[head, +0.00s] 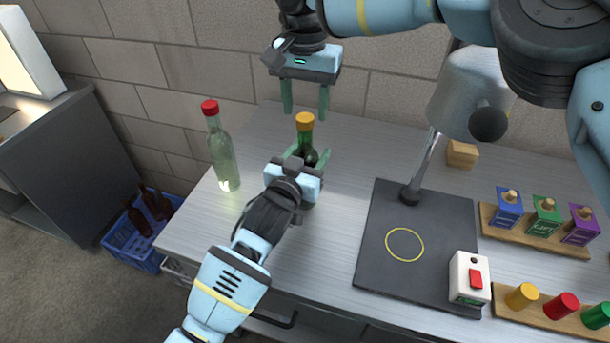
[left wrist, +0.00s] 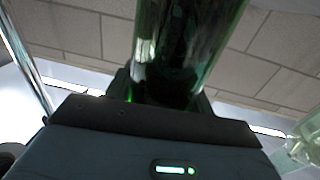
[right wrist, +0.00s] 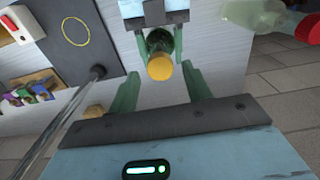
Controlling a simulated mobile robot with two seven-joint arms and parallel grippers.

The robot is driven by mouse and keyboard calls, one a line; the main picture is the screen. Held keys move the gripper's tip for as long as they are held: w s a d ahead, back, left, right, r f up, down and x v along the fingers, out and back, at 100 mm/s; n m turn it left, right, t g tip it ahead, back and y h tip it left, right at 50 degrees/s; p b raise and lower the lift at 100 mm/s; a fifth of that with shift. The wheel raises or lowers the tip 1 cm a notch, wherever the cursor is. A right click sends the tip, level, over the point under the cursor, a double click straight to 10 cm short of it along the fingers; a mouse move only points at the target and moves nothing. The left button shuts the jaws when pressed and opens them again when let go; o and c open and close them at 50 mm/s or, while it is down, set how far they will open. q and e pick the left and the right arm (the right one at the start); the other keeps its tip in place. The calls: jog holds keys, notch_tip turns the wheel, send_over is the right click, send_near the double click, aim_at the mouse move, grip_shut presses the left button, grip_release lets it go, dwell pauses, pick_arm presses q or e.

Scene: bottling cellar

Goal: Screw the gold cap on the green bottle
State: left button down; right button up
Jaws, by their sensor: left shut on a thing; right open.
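The green bottle (head: 311,156) stands upright on the bench, and the gold cap (head: 305,121) sits on its neck. Whether the cap is tight I cannot tell. My left gripper (head: 306,157) is shut around the bottle's body; the dark green glass (left wrist: 188,50) fills the middle of the left wrist view. My right gripper (head: 305,98) is open above the bottle, pointing down. In the right wrist view its two fingers (right wrist: 160,88) are spread, and the gold cap (right wrist: 160,67) shows between and beyond them, apart from both.
A clear bottle with a red cap (head: 222,153) stands left. On the right are a lamp (head: 467,95), a dark mat (head: 386,272), a switch box (head: 469,278), a rack of labelled blocks (head: 535,228) and a row of coloured caps (head: 545,317). A blue crate (head: 131,244) stands on the floor.

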jog(key=shift+f, duration=0.95)
jog(key=c, duration=1)
jog(key=shift+c, duration=0.2)
jog(key=m, duration=1)
jog(key=o, duration=1.1)
